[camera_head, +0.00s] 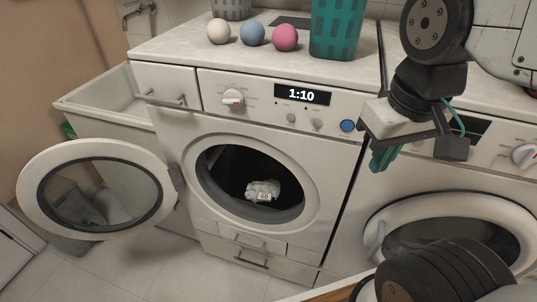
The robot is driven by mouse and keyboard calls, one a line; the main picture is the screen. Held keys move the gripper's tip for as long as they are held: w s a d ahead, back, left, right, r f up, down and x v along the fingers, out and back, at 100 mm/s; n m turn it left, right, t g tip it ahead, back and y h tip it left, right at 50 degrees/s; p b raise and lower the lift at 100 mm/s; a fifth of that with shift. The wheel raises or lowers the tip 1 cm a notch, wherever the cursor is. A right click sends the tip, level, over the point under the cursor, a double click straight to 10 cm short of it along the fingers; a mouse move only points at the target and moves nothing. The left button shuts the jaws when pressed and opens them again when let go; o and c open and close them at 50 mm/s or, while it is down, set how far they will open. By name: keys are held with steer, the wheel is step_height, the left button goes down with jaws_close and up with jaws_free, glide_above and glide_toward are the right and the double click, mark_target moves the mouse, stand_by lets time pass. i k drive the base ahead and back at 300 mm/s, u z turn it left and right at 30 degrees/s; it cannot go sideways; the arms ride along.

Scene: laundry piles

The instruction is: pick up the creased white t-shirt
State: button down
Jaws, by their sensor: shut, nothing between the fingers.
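A crumpled white cloth (263,189), likely the creased white t-shirt, lies inside the dark drum of the left washing machine, near the front opening. A small tag or label shows on it. My gripper (382,158) hangs at the upper right, in front of the seam between the two machines. Its teal fingers are shut and empty, pointing down. It is well apart from the cloth, up and to the right of the drum opening.
The left washing machine (180,133) has its round door (97,150) swung open to the left. The right machine's door (380,232) looks closed. Three balls, white (219,31), blue (253,33) and pink (286,37), and a teal basket (337,30) stand on top. A sink (75,103) is at left.

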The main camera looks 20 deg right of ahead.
mark_target(257, 190)
steer(key=u, duration=2.6)
steer(key=i, duration=3.05)
steer(key=z, duration=4.35)
